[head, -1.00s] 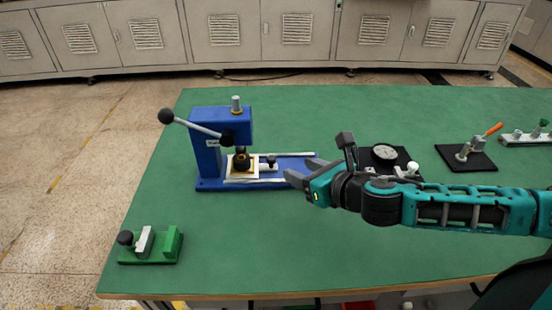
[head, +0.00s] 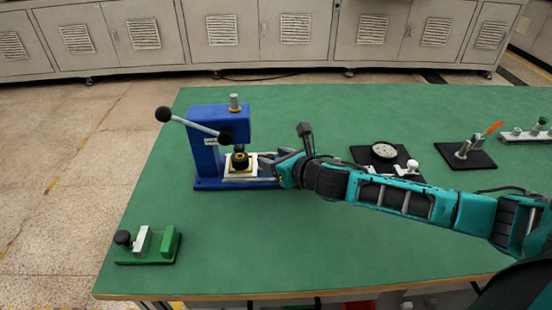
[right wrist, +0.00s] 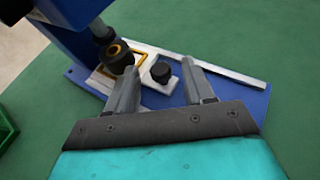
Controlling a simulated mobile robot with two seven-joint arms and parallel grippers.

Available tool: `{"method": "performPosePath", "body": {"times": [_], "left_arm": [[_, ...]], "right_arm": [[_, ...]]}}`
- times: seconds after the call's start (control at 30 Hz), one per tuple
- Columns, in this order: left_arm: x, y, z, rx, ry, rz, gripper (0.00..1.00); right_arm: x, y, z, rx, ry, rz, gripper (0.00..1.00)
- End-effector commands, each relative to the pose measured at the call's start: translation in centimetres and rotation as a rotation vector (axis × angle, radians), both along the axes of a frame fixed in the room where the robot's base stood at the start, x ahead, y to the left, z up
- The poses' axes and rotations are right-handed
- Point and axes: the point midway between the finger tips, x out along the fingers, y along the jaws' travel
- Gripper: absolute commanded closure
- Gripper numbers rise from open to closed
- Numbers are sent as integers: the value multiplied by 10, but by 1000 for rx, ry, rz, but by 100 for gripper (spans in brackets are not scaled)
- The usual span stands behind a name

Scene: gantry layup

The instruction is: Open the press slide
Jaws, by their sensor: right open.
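The blue press (head: 207,150) stands at the left part of the green table, with a lever ending in a black ball (head: 163,114). Its white slide (head: 240,175) sits on the blue base under the ram, and also shows in the right wrist view (right wrist: 151,81). The slide's black knob (right wrist: 161,72) stands on its near end in the right wrist view; in the head view my gripper hides it. My right gripper (head: 268,163) is open at the slide's right end. In the right wrist view its fingers (right wrist: 163,88) lie either side of the knob, with nothing held.
A green fixture (head: 150,246) with a black knob stands at the front left. A dial gauge (head: 384,151) on a black plate, a clamp with an orange handle (head: 478,143) and a fixture (head: 530,134) stand at right. The table's front middle is clear.

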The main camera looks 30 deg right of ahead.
Motion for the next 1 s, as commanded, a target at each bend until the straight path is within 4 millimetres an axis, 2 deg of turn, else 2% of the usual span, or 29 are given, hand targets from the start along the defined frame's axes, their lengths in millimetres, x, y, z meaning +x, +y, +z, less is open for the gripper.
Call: {"method": "performPosePath", "body": {"times": [0.07,0.6,0.9,1.0], "left_arm": [[0,0,0,0,0,0,57],[-5,0,-2,0,9,1,57],[-5,0,-2,-1,9,1,57],[-5,0,0,-1,9,2,57]], "right_arm": [[0,0,0,0,0,0,50],[-1,0,0,0,0,0,100],[-1,0,0,0,1,0,100],[-4,-7,0,-3,2,-1,100]]}}
